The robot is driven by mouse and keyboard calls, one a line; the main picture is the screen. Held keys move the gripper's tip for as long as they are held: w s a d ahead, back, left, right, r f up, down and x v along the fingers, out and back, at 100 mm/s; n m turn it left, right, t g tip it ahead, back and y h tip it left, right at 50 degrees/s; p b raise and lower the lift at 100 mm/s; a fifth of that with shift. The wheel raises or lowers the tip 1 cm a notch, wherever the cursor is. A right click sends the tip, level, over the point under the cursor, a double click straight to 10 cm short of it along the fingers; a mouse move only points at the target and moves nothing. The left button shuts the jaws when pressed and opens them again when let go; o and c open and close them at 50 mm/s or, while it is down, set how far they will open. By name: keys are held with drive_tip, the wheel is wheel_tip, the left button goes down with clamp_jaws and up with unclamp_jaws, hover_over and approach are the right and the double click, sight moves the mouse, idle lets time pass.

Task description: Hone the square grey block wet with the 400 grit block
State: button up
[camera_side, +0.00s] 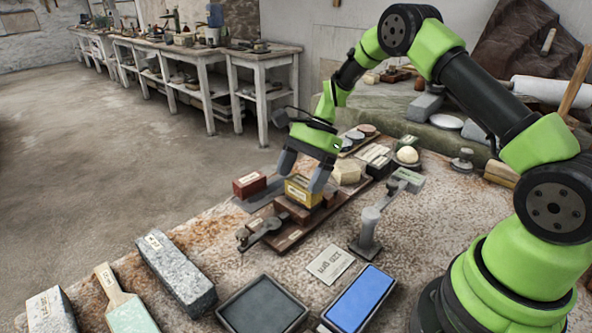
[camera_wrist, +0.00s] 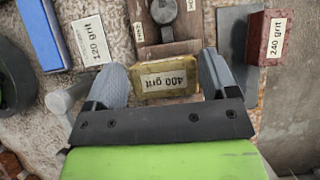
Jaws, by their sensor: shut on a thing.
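My gripper (camera_side: 304,178) is shut on the yellow 400 grit block (camera_side: 303,192), with one finger at each end. In the wrist view the 400 grit block (camera_wrist: 168,80) sits between the fingertips, its label facing the camera. It is low over a brown wooden board (camera_side: 287,238) that carries a dark clamp (camera_side: 250,234); whether it touches what is under it I cannot tell. I cannot make out the square grey block for certain; my gripper and the yellow block cover part of the board. A small grey labelled block (camera_side: 409,179) lies to the right.
A red 240 grit block (camera_wrist: 276,38) stands left of the board in the side view. A 120 grit card (camera_wrist: 91,40), a blue slab in a tray (camera_side: 361,298) and a dark tray (camera_side: 262,305) are in front. A grey post (camera_side: 368,228) stands close right of the board.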

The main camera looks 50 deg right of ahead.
drive_tip(key=shift+w, duration=2.15)
drive_tip(key=shift+r, duration=0.15)
drive_tip(key=shift+s+r, duration=0.35)
drive_tip(key=shift+s, duration=0.2)
drive_tip(key=shift+s+r, duration=0.3)
drive_tip(key=shift+s, duration=0.25)
drive_tip(key=shift+r, duration=1.2)
drive_tip(key=shift+r, duration=2.05)
